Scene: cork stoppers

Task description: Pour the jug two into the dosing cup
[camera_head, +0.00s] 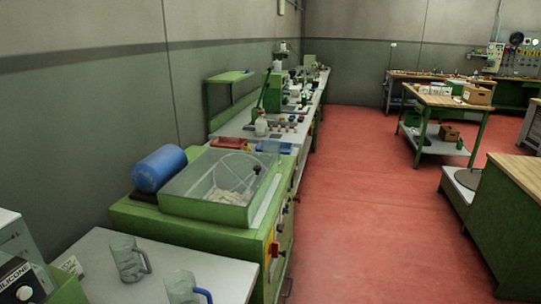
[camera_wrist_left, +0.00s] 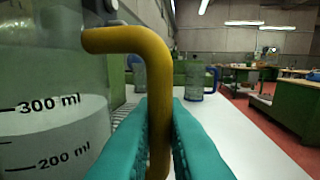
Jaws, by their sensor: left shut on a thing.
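In the left wrist view a large clear jug (camera_wrist_left: 40,75) with a yellow handle (camera_wrist_left: 155,75) fills the left side. It carries 300 ml and 200 ml marks and looks upright, with pale contents up to about the 300 ml mark. My left gripper (camera_wrist_left: 157,115) has its teal fingers shut on this handle. Beyond it a clear jug with a blue handle (camera_wrist_left: 202,82) stands on the white table, and another clear vessel (camera_wrist_left: 138,74) stands to its left. Both show in the head view, the blue-handled jug (camera_head: 183,288) and the other jug (camera_head: 127,258). I cannot tell which is the dosing cup. My right gripper is not in view.
The white table (camera_head: 95,275) has bare room around the two vessels. A green machine (camera_head: 200,227) with a clear-lidded bin and a blue cylinder (camera_head: 160,168) stands behind it. A box labelled silicone (camera_head: 20,285) is at the lower left. The red floor is open at right.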

